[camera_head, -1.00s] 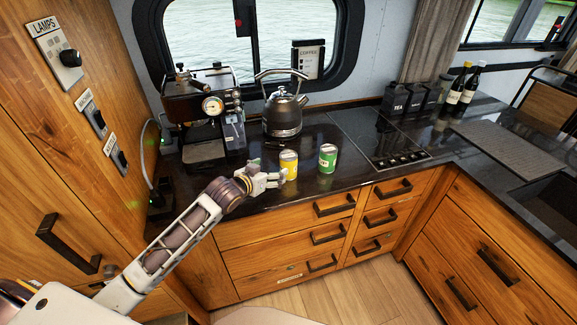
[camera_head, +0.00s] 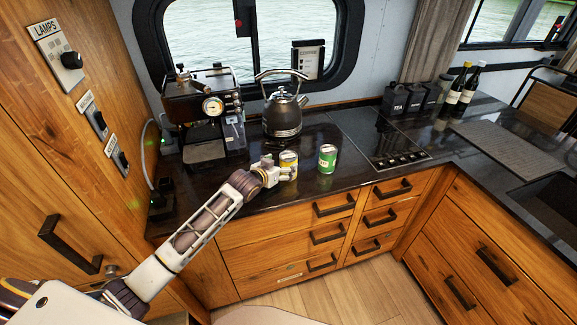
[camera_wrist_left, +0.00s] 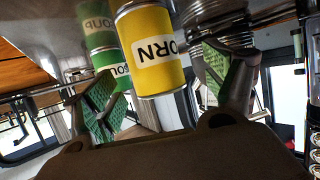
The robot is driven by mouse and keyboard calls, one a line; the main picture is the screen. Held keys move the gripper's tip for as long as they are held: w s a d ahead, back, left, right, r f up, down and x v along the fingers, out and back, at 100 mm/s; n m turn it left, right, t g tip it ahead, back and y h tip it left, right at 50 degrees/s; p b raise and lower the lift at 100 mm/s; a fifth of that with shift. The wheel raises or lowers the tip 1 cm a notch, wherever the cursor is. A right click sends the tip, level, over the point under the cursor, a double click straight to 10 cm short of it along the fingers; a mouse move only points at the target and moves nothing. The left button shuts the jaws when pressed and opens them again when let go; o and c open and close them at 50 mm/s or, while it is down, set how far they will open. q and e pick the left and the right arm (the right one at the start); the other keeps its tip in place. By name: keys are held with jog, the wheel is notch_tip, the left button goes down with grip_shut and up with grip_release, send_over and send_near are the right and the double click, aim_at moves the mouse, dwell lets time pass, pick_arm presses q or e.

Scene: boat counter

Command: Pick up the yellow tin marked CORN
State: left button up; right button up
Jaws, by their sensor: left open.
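The yellow tin (camera_head: 289,158) stands upright on the dark counter, near its front edge. In the left wrist view the yellow tin (camera_wrist_left: 155,50) appears upside down, its label reading "ORN", between the spread green-padded fingers. My left gripper (camera_head: 281,172) is open at the tin, with its fingers partly covering the tin's lower part. It also shows in the left wrist view (camera_wrist_left: 165,90). I cannot tell whether a finger touches the tin. A green tin (camera_head: 327,158) stands just right of the yellow one; the wrist view shows the green tin (camera_wrist_left: 103,62) marked SOUP beside it.
A kettle (camera_head: 283,115) stands behind the tins, and a coffee machine (camera_head: 203,110) behind to the left. A flat dark cooktop (camera_head: 377,138) lies to the right. Dark canisters (camera_head: 396,98) and bottles (camera_head: 466,88) stand farther right. Drawers lie below the counter edge.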

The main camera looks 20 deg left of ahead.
pick_arm(q)
jog(key=shift+w+d+f, duration=0.1)
jog(key=shift+w, duration=0.15)
dwell(0.3)
jog(key=shift+w+d+f+p, duration=0.25)
jog(key=shift+w+d+f, duration=0.1)
jog(key=shift+w, duration=0.25)
jog(key=shift+w+d+f+p, duration=0.2)
jog(key=shift+w+d+f, duration=0.1)
jog(key=shift+w, duration=0.25)
jog(key=shift+x, duration=1)
jog(key=shift+a, duration=0.1)
jog(key=c, duration=1.4)
jog(key=shift+r+b, duration=0.5)
jog(key=shift+r, duration=4.55)
